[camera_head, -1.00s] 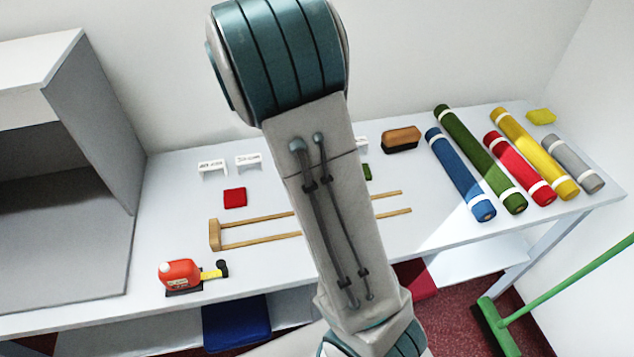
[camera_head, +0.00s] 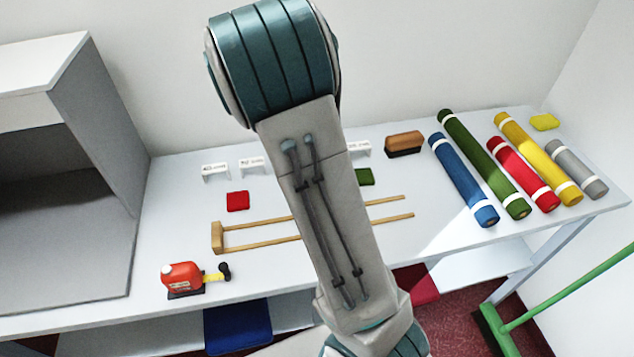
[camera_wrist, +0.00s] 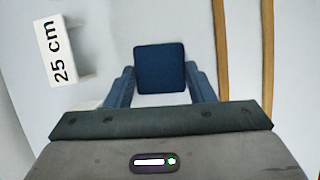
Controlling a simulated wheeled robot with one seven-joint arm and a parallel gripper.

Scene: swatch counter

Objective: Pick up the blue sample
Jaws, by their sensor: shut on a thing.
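The blue sample (camera_wrist: 160,68) is a small dark blue square in the wrist view. It sits between the two fingertips of my gripper (camera_wrist: 160,86), which is shut on it. A pale surface lies beyond it; I cannot tell how high the sample is above that surface. In the head view my own arm hides the gripper and the blue sample. A red sample (camera_head: 237,201) and a green sample (camera_head: 365,177) lie on the counter on either side of my arm.
A "25 cm" label stand (camera_wrist: 61,52) is left of my gripper. A wooden frame (camera_head: 217,237) lies on the counter, its rails right of the gripper. Fabric rolls (camera_head: 463,182) lie at right. A brush (camera_head: 404,143) stands at the back.

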